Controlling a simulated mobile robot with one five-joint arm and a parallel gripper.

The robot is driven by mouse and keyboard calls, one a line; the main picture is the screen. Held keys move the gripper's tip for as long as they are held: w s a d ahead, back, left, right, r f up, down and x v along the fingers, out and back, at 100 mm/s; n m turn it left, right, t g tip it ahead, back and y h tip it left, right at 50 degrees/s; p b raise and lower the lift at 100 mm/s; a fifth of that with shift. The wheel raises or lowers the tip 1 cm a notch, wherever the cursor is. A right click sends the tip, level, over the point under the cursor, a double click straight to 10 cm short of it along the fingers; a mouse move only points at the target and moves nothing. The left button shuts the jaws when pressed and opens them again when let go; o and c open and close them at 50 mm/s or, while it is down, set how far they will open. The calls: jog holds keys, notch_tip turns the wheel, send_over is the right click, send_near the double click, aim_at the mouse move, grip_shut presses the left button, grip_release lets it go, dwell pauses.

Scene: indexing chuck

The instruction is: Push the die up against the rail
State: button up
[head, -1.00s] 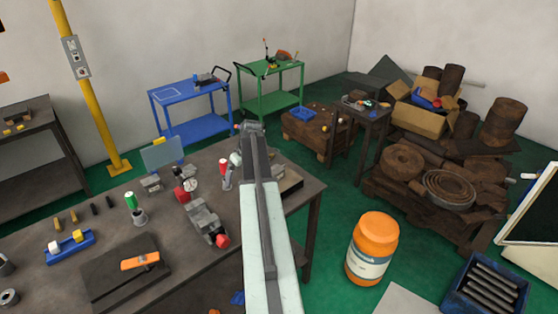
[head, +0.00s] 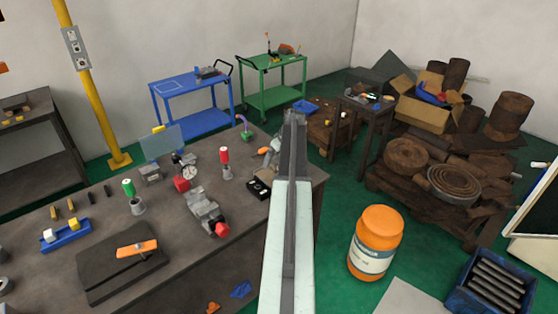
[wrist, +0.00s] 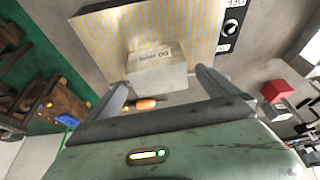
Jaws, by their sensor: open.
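In the wrist view a pale grey block (wrist: 157,72) with a printed label, probably the die, sits at the edge of a yellow-striped plate (wrist: 140,30). My gripper (wrist: 163,82) is open, with one finger on either side of the block. I cannot tell whether either finger touches it. A dark strip runs along the plate's far edge; I cannot tell if it is the rail. In the head view my arm reaches over the right end of the workbench (head: 180,265), and my gripper and the block are hidden behind it.
A black panel with a dial (wrist: 232,28) is beside the plate. An orange object (wrist: 146,103) lies below the block. A red block (wrist: 275,90) is at right. On the bench stand a grey vise (head: 206,212) and a blue holder (head: 66,236). An orange jar (head: 375,243) stands on the floor.

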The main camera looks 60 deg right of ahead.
jog(key=shift+x, duration=0.85)
jog(key=shift+r, duration=0.1)
grip_shut()
jog(key=shift+s+m, duration=0.1)
jog(key=shift+m, duration=0.3)
jog(key=shift+w, duration=0.4)
grip_release()
jog(key=shift+d, duration=0.1)
